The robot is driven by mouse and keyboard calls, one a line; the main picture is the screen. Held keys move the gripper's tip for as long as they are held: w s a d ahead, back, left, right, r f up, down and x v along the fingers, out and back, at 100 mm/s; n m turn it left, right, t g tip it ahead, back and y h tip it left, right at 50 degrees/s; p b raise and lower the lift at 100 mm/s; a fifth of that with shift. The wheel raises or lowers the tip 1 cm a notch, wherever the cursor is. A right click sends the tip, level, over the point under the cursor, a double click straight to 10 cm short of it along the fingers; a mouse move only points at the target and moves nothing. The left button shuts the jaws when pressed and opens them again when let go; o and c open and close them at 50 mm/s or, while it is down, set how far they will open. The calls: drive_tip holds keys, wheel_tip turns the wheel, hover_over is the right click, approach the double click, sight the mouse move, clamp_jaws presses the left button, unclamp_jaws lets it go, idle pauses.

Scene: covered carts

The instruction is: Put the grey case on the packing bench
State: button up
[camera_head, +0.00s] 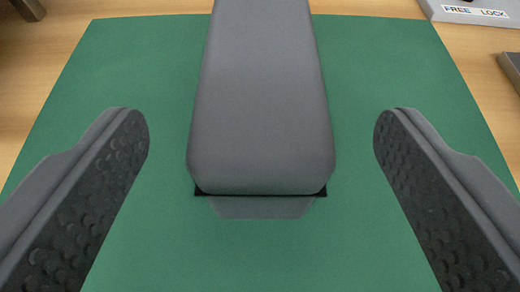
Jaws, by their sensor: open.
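A grey case (262,110), long with rounded corners, lies lengthwise over a green mat (95,80) in the middle of the head camera view. Its far end is cut off by the top edge of the picture. A thin black edge and a flat grey tab show at its near end. My gripper (260,128) is open, with one dark, dimpled finger on each side of the case and a wide gap on both sides. Neither finger appears to touch the case. How high the fingers are over the mat is hard to tell. I cannot identify the packing bench for certain.
The mat lies on a wooden surface (60,60). A pale block labelled FREE LOCK (475,12) is at the top right, partly cut off. A dark grey object (511,68) is at the right edge. A dark brown piece (28,9) shows at the top left.

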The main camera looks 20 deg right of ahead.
drive_tip(key=shift+p+v, duration=0.4)
drive_tip(key=shift+v, duration=2.35)
wheel_tip(320, 180, up, 27)
drive_tip(key=a+n+t+y, duration=0.2)
drive_tip(key=a+t+y, duration=0.15)
drive_tip(key=y, duration=0.25)
drive_tip(key=s+d+r+h, duration=0.1)
drive_tip(key=s+d+r, duration=0.2)
drive_tip(key=s+r, duration=0.4)
drive_tip(key=s+d+r+n, duration=0.1)
drive_tip(key=s+d+r, duration=0.2)
drive_tip(key=s+r, duration=0.4)
drive_tip(key=shift+r+n+g+h, duration=0.3)
drive_tip(key=shift+r+g+h, duration=0.15)
drive_tip(key=shift+r, duration=0.5)
drive_tip(key=shift+s+d, duration=0.1)
